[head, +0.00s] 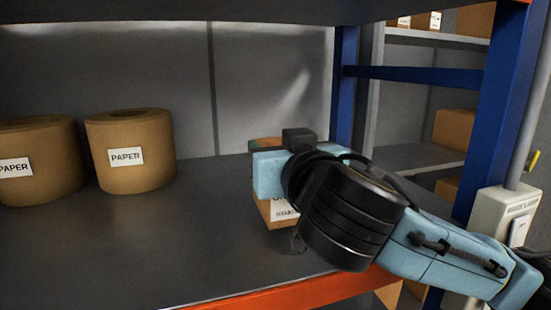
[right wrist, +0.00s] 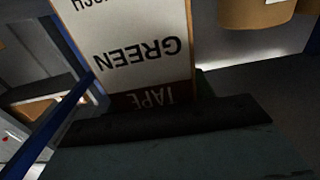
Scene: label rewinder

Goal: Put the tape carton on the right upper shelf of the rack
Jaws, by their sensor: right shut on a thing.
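The tape carton (head: 274,212) is a brown box with a white label, partly hidden behind my right wrist in the head view. It is over the right part of the grey shelf (head: 215,235); I cannot tell whether its bottom touches the shelf. In the right wrist view, the carton (right wrist: 135,45) shows a white label reading "GREEN" above a dark band reading "TAPE", both upside down. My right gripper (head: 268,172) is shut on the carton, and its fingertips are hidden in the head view. My left gripper is not in view.
Two brown paper rolls (head: 130,152) (head: 38,162) stand on the left of the shelf. A blue upright (head: 497,115) and an orange front beam (head: 300,293) edge the rack. Another shelf with boxes (head: 455,128) lies beyond on the right. The shelf's middle is clear.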

